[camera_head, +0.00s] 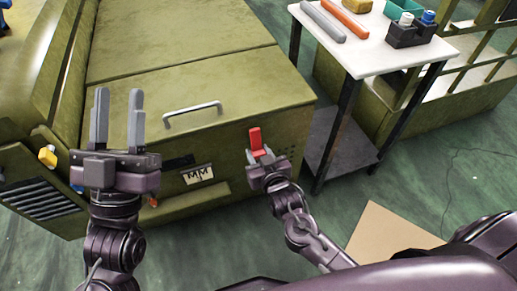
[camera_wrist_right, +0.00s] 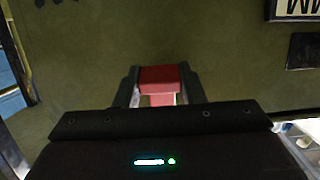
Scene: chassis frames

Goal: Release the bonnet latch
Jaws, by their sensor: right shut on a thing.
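The bonnet (camera_head: 200,90) is the olive-green panel with a grey bar handle (camera_head: 193,115) on top, and it lies closed. A red latch handle (camera_head: 255,140) stands out at the front right corner of the green body. My right gripper (camera_head: 262,158) is shut on this red latch; in the right wrist view the red piece (camera_wrist_right: 158,76) sits between the two fingers, against the green panel. My left gripper (camera_head: 118,118) is open and empty, fingers pointing up, in front of the bonnet's left part.
A white-topped table (camera_head: 385,50) at the right carries grey and orange bars, a green tray and a black holder with bottles. A cardboard sheet (camera_head: 390,233) lies on the green floor.

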